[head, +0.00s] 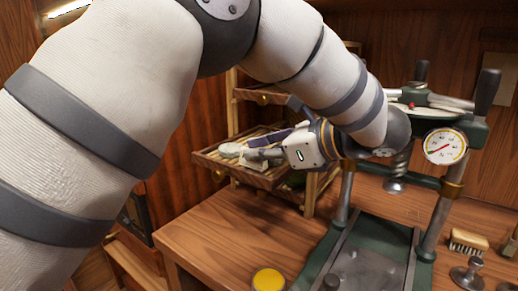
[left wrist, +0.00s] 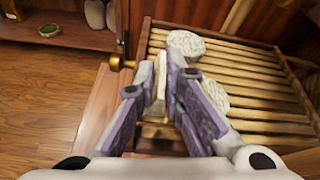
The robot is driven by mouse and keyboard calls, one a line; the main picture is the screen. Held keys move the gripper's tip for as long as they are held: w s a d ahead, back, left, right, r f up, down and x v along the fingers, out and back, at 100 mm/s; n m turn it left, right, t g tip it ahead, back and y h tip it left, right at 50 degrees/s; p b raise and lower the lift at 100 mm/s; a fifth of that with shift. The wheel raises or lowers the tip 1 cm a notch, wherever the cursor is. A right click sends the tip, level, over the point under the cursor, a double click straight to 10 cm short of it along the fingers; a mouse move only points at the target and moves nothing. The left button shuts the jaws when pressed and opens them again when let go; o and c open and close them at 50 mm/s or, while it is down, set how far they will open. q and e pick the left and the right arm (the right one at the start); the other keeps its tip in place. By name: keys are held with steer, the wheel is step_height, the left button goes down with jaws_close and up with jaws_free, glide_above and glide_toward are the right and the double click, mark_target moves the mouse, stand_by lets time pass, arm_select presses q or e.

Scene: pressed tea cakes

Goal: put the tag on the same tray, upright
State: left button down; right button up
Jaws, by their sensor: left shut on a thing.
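My left gripper (head: 262,150) is over the slatted wooden tray (head: 207,160), which juts from a wooden rack. In the left wrist view the gripper (left wrist: 168,78) is shut on a slim pale piece, seemingly the tag (left wrist: 160,72), at the side of the tray (left wrist: 265,72). The fingers hide much of the tag; I cannot tell whether it touches the slats. Two pale round tea cakes lie on the tray, one beyond the fingertips (left wrist: 186,43) and one beside the right finger (left wrist: 214,97). In the head view a pale cake (head: 230,150) shows beside the fingers. My right gripper is out of view.
A green press with a dial gauge (head: 445,146) stands right of the rack, close to my left wrist. A yellow round thing (head: 268,280) and a brush (head: 468,242) are on the wooden bench (head: 225,235). Another tray (head: 262,96) is above. The bench's left part is clear.

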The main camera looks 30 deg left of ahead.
arm_select(q)
steer(key=shift+f, duration=0.55)
steer(key=c, duration=1.6)
jaws_free()
steer(key=v, duration=0.7)
steer(key=shift+d, duration=0.25)
